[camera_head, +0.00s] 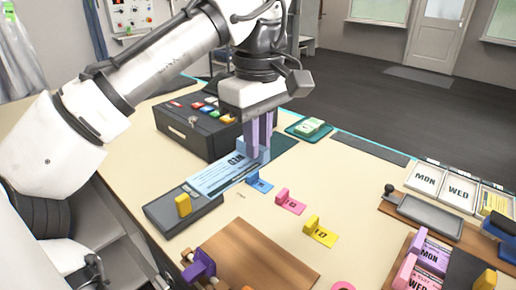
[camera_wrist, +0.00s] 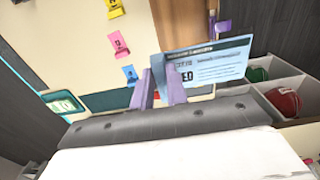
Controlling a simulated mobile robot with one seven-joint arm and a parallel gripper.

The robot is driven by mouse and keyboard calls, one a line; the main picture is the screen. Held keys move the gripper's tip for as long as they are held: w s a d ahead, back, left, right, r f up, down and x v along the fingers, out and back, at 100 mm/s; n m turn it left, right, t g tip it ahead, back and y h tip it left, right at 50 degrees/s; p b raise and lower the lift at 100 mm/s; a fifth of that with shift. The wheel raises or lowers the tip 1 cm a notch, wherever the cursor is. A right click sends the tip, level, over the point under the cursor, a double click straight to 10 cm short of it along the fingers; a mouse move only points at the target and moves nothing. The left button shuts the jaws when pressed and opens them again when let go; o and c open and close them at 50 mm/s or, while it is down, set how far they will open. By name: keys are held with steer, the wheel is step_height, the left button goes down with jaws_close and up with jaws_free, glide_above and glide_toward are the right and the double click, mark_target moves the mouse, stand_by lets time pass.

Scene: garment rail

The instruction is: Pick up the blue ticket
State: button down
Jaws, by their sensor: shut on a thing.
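The blue ticket (camera_head: 222,178) is a flat light-blue card with dark print and a raised blue tab at one end. My gripper (camera_head: 258,151) points down with its purple fingers shut on that tab. In the wrist view the ticket (camera_wrist: 218,66) extends to the right from the fingers (camera_wrist: 160,88), its print partly hidden by a finger. In the head view its far end reaches over the edge of a dark grey block (camera_head: 165,216) with a yellow tab. I cannot tell how high the ticket is held.
A black box (camera_head: 178,130) with coloured pieces on top stands behind the ticket. Small blue (camera_head: 259,185), pink (camera_head: 291,204) and yellow (camera_head: 321,233) tags lie in front. A green tray (camera_head: 295,130) is behind; MON and WED trays (camera_head: 442,188) stand right. A wooden board (camera_head: 240,262) is in front.

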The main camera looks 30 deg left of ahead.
steer(key=shift+r+p, duration=2.6)
steer(key=shift+p, duration=0.15)
